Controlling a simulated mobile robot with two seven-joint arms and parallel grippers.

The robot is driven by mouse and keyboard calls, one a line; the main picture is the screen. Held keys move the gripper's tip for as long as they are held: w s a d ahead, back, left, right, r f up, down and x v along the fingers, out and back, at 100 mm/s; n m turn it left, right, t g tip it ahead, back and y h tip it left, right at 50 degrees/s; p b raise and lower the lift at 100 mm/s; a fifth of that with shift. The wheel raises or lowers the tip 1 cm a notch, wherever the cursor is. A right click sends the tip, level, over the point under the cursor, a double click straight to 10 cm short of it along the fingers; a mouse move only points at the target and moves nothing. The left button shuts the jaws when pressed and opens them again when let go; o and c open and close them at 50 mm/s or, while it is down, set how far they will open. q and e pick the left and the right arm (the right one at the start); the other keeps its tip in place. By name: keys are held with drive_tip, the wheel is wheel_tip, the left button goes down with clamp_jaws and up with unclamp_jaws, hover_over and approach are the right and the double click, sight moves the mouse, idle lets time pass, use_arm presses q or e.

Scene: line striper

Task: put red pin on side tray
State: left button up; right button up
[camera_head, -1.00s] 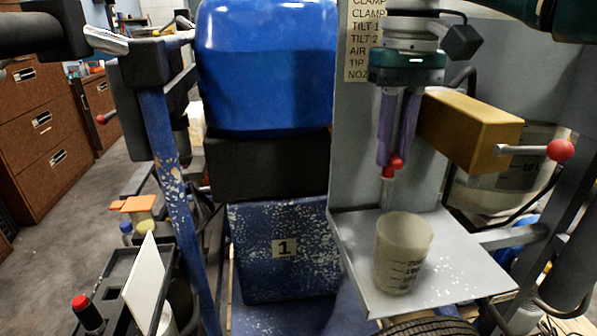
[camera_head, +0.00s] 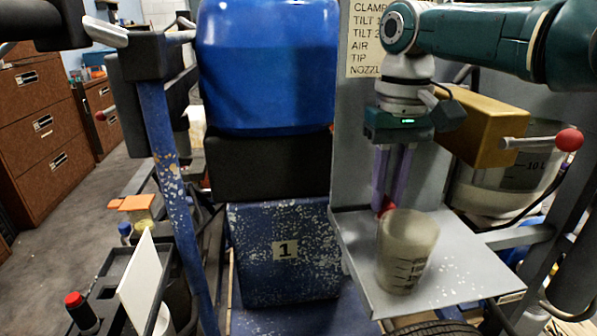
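My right gripper (camera_head: 390,206), with purple fingers, points down over the back part of the grey side tray (camera_head: 465,272). It is shut on the red pin (camera_head: 388,206), whose red head shows between the fingertips. The pin's lower part and the ends of the fingers are hidden behind a translucent measuring cup (camera_head: 407,255). I cannot tell whether the pin touches the tray. My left gripper is not in view.
The cup stands on the tray, directly in front of the fingers. A yellow-brown block (camera_head: 484,125) and a lever with a red ball knob (camera_head: 568,140) are close on the right. The tray's right part is clear. A blue tank (camera_head: 267,70) stands left.

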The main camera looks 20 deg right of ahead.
drive_tip(key=o, duration=0.4)
drive_tip(key=shift+r, duration=0.5)
wheel_tip(320, 180, up, 10)
drive_tip(key=p, duration=0.2)
drive_tip(key=s+a+f+n+t+y, duration=0.1)
drive_tip(key=s+a+f+n+t, duration=0.15)
drive_tip(key=a+f, duration=0.3)
drive_tip(key=s+a+f+n+t, duration=0.1)
drive_tip(key=s+a+f+n, duration=0.25)
drive_tip(key=a, duration=0.25)
drive_tip(key=shift+m+h, duration=0.4)
drive_tip(key=shift+m, duration=0.3)
drive_tip(key=s+f, duration=0.1)
drive_tip(key=s, duration=0.5)
drive_tip(key=s+d+f, duration=0.1)
drive_tip(key=s+f, duration=0.1)
drive_tip(key=s, duration=0.5)
drive_tip(key=s+d+f, duration=0.1)
drive_tip(key=s+f, duration=0.1)
drive_tip(key=s, duration=0.4)
drive_tip(key=shift+s, duration=0.35)
